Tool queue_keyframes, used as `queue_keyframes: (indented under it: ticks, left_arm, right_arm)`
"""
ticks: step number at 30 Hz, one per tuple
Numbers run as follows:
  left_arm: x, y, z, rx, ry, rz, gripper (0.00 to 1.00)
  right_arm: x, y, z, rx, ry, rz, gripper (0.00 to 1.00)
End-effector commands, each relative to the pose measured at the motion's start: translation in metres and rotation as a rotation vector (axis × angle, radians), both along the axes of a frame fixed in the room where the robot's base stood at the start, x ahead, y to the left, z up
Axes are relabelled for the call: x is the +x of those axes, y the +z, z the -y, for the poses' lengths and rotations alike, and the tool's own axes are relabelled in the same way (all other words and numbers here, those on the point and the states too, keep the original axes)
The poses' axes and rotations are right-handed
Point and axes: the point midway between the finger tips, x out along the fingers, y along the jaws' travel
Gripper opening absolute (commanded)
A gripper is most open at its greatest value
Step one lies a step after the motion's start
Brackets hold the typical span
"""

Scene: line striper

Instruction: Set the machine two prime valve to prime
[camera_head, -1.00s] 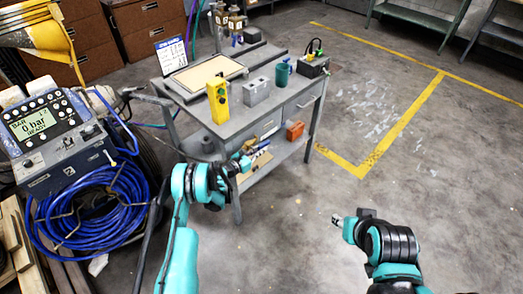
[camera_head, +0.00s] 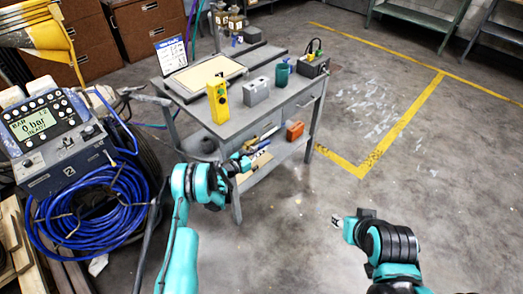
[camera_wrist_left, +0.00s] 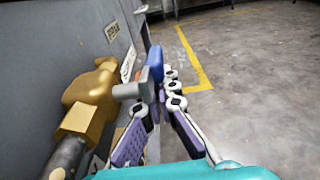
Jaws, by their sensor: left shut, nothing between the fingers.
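In the left wrist view a brass valve (camera_wrist_left: 92,98) with a grey lever (camera_wrist_left: 130,90) is mounted on a grey panel (camera_wrist_left: 55,45). My left gripper (camera_wrist_left: 160,92) is right beside the lever, shut and empty. I cannot tell whether its fingers touch the lever. In the head view my left gripper (camera_head: 240,164) shows in front of the workbench, and I cannot pick out the valve there. A machine with a display (camera_head: 40,122) reading 0 bar stands at the left. My right gripper (camera_head: 338,223) hangs over open floor; its jaws are too small to read.
A blue hose coil (camera_head: 90,205) hangs on the front of the machine. The grey workbench (camera_head: 240,122) carries a yellow device (camera_head: 217,101), a grey box (camera_head: 256,92) and a green mug (camera_head: 282,74).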

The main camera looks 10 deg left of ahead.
Motion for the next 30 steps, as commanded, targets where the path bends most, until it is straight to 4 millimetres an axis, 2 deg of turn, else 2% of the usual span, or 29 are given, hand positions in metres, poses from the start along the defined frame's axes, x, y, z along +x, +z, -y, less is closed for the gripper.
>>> queue_keyframes:
  ticks: [10,21,30]
  left_arm:
    - [-0.005,0.001,-0.004,0.0,0.001,0.0,0.0]
    - [-0.049,0.007,-0.04,0.0,0.002,0.0,0.0]
    - [-0.059,0.008,-0.046,0.0,0.0,0.0,0.0]
  right_arm:
    - [0.0,0.0,0.0,0.0,0.0,0.0,0.4]
    - [0.0,0.0,0.0,0.0,0.0,0.0,0.4]
    - [0.0,0.0,0.0,0.0,0.0,0.0,0.4]
